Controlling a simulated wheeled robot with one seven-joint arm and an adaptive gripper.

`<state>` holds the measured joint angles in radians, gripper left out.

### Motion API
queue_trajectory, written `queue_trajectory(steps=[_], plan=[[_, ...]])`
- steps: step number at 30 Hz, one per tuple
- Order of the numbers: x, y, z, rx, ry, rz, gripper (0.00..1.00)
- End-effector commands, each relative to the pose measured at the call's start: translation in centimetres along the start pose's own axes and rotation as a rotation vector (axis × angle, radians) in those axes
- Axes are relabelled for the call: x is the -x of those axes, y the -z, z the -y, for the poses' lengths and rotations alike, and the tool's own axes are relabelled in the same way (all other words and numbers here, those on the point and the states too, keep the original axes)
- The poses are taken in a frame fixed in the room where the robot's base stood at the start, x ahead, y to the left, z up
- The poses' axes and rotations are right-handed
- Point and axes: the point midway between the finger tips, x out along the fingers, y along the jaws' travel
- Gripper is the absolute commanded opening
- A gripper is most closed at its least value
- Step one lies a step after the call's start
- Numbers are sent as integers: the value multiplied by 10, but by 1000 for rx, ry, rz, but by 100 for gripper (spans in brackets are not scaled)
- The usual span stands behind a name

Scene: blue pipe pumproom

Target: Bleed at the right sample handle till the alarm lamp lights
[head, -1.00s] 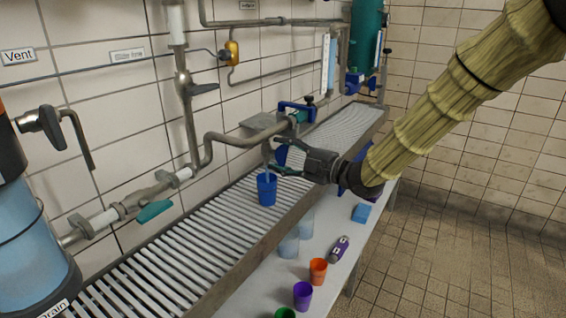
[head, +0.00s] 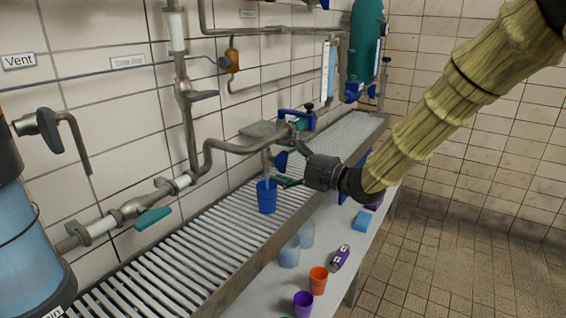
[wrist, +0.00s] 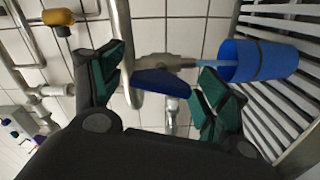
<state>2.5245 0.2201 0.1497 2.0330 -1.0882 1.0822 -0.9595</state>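The blue sample handle (head: 281,160) is on the valve at the end of the grey pipe, above the slatted drain tray (head: 150,262). In the wrist view the handle (wrist: 162,83) lies across the gap between my fingers. My gripper (head: 290,165) is open around it, with green-padded fingers (wrist: 160,88); I cannot tell whether either touches. A blue cup (head: 267,197) stands on the slats under the spout. A pale blue stream (wrist: 207,63) runs from the spout towards the cup (wrist: 256,61). I cannot make out a lit alarm lamp.
A teal handle (head: 153,219) is on the pipe to the left. Clear cups (head: 289,252), an orange cup (head: 318,280), a purple cup (head: 303,303) and a purple bottle (head: 339,257) stand or lie on the ledge in front. A yellow fitting (head: 232,61) is on the wall.

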Motion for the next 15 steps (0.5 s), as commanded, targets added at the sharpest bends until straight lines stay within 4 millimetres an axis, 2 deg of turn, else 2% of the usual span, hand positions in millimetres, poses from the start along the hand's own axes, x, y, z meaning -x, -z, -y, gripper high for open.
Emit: queue_trajectory(steps=[8, 11, 15], plan=[[2, 0, 1, -1, 1, 0, 75], [9, 0, 1, 0, 2, 1, 75], [29, 0, 0, -1, 0, 1, 75]])
